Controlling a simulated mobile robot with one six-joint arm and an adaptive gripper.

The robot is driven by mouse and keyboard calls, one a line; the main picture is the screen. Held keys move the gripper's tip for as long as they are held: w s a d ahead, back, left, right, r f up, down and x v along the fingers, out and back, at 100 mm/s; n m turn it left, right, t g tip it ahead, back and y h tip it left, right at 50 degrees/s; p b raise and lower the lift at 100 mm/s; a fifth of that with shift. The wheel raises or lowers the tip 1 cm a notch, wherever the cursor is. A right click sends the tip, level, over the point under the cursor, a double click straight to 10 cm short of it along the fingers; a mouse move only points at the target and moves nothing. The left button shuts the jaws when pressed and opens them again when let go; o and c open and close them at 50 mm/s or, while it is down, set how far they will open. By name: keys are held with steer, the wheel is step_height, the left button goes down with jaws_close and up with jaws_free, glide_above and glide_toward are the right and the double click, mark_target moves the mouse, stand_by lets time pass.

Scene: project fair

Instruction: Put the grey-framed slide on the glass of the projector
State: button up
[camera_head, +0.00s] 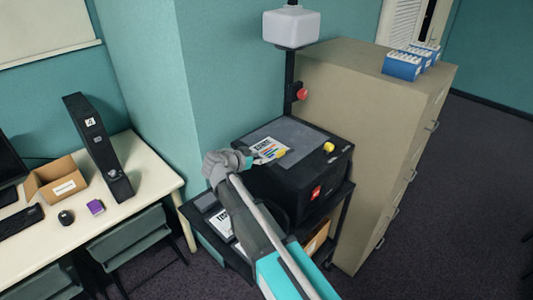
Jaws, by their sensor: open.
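The black overhead projector (318,177) stands on a dark cart, with its grey glass (292,131) facing up. A slide (265,145) with dark lettering and coloured stripes lies at or just above the left part of the glass. Its frame colour is too small to make out, and I cannot tell whether it rests flat. My gripper (265,158) is open at the slide's near left edge; its fingertips are small and partly blend with the slide. Another lettered slide (222,221) lies lower, on the cart's left side, partly hidden by my arm.
The projector's post rises behind the glass to a white head (291,27), with a red knob (302,94). A beige cabinet (350,90) bearing blue boxes (402,66) stands close right. A desk (150,170) with a box and binder is left.

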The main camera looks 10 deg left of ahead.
steer(key=shift+v, duration=0.9)
